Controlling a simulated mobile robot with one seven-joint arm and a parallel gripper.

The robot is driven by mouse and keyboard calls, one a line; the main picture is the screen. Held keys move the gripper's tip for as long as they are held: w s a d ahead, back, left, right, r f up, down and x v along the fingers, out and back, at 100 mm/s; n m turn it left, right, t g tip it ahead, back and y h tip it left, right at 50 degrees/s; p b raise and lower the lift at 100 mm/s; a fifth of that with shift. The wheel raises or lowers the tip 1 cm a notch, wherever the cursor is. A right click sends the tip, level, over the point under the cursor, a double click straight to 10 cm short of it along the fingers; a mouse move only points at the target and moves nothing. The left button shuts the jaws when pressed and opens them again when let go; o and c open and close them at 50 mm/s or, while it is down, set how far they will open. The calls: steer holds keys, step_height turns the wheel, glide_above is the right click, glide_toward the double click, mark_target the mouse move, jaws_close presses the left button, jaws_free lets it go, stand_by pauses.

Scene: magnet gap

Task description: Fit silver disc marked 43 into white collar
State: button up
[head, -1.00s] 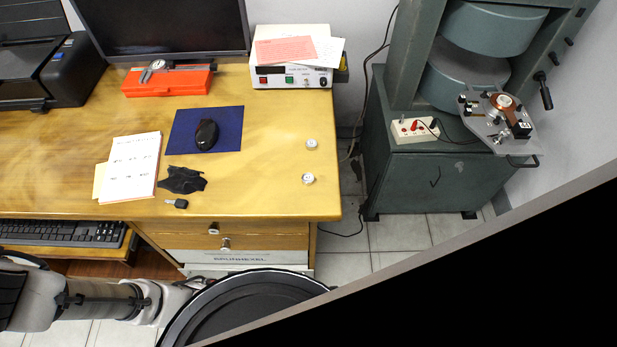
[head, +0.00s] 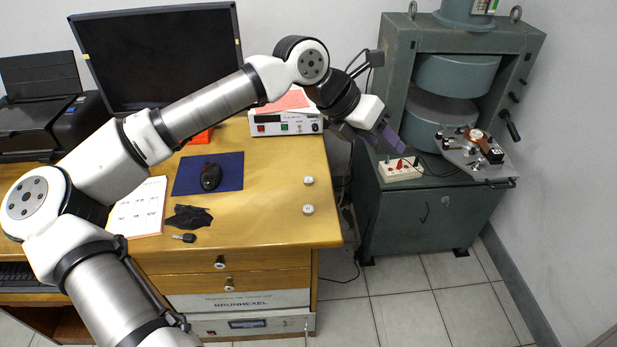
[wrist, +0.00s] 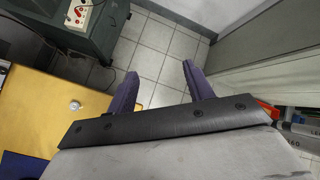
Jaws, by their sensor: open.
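Two small silver discs lie apart on the right part of the desk, a back disc (head: 308,181) and a front disc (head: 307,209). Their markings are too small to read, so I cannot tell which is 43. One silver disc (wrist: 74,105) shows in the wrist view, left of my fingers. My gripper (head: 389,142) is raised between desk and magnet. In the wrist view its purple fingers (wrist: 160,70) are apart and empty.
The wooden desk (head: 265,225) holds a blue mat (head: 225,175) with a mouse, a black cloth (head: 188,217) and a white instrument box (head: 286,124). A white switch box (head: 400,170) stands on the green magnet cabinet (head: 425,220). Tiled floor lies clear in front.

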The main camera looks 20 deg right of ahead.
steer(key=w+a+f+t+y, duration=0.1)
steer(key=w+a+f+y, duration=0.25)
steer(key=f, duration=0.25)
steer(key=n+t+y, duration=0.1)
steer(key=n+y, duration=0.1)
steer(key=y, duration=0.2)
glide_toward(308, 209)
step_height(308, 209, down, 2)
steer(key=shift+s+f+t+h+p, duration=0.1)
steer(key=shift+s+t+h+p, duration=0.1)
steer(key=shift+t+h+p, duration=0.25)
steer(key=shift+w+d+f+p, duration=0.15)
steer(key=shift+f+p, duration=0.4)
steer(key=shift+f, duration=0.95)
steer(key=shift+w+d+f+p, duration=0.15)
steer(key=shift+f+p, duration=0.4)
steer(key=shift+f, duration=0.95)
steer(key=shift+c, duration=0.4)
steer(key=c, duration=1)
